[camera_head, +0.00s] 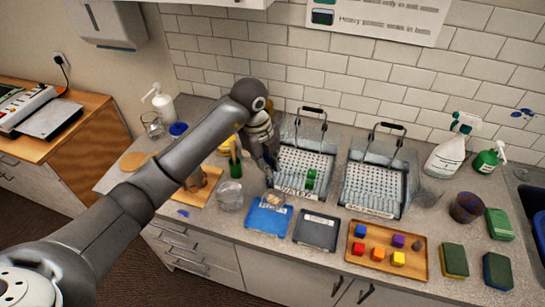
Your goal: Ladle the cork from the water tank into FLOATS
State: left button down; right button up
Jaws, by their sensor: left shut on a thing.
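My left gripper (268,168) is at the left edge of the left clear tank (318,190), which has a white perforated insert and a dark handle. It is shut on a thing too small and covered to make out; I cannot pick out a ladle. A green piece (311,178) shows in this tank. A similar tank (390,208) stands to its right. The labels on both tanks are hard to read. In front lie a blue tray (262,226) and a dark grey tray (316,232); I cannot read which is FLOATS. I cannot identify the cork. My right gripper is not in view.
A wooden tray (372,262) with several coloured cubes is at the front right. A clear jar (229,195) stands below the gripper's left. A tiled wall (340,90) closes the back.

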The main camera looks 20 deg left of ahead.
pick_arm(q)
jog(key=s+a+f+t+h+b, duration=0.2)
jog(key=f+t+h+b, duration=0.2)
jog(key=b, duration=0.4)
jog(key=s+a+f+t+h+b, duration=0.2)
jog(key=f+t+h+b, duration=0.2)
jog(key=b, duration=0.5)
jog(key=s+a+f+t+h+b, duration=0.2)
jog(key=f+b, duration=0.4)
jog(key=b, duration=0.3)
jog(key=shift+s+a+t+h, duration=0.1)
jog(key=shift+a+t+h, duration=0.1)
jog(key=shift+t+h, duration=0.4)
jog(key=shift+s+a+t+h, duration=0.1)
jog(key=shift+a+t+h, duration=0.15)
jog(key=shift+h, duration=0.55)
jog(key=shift+t+b, duration=0.25)
jog(key=shift+b, duration=0.75)
dwell(1.0)
notch_tip(320, 180, up, 7)
jog(key=p, duration=0.7)
dwell(0.3)
